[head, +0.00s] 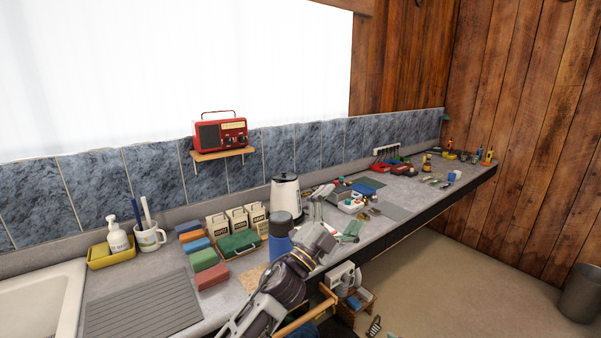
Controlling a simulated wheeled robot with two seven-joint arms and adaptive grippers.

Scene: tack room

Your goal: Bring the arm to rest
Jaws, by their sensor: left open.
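My left arm reaches up from the bottom middle over the front edge of the grey counter (395,212). Its gripper (338,213) is open, with its fingers spread, and I see nothing between them. It is above or in front of the counter, right of the white kettle (285,196) and the blue flask (280,238). The arm hides part of the counter's front edge. My right gripper is not in view.
Green, blue and red blocks (212,277), cartons (237,219), a mug (149,238) and a soap bottle (117,237) stand left. Several small items crowd the counter's right part. A red radio (221,133) sits on a wall shelf. The floor (470,280) at right is mostly clear.

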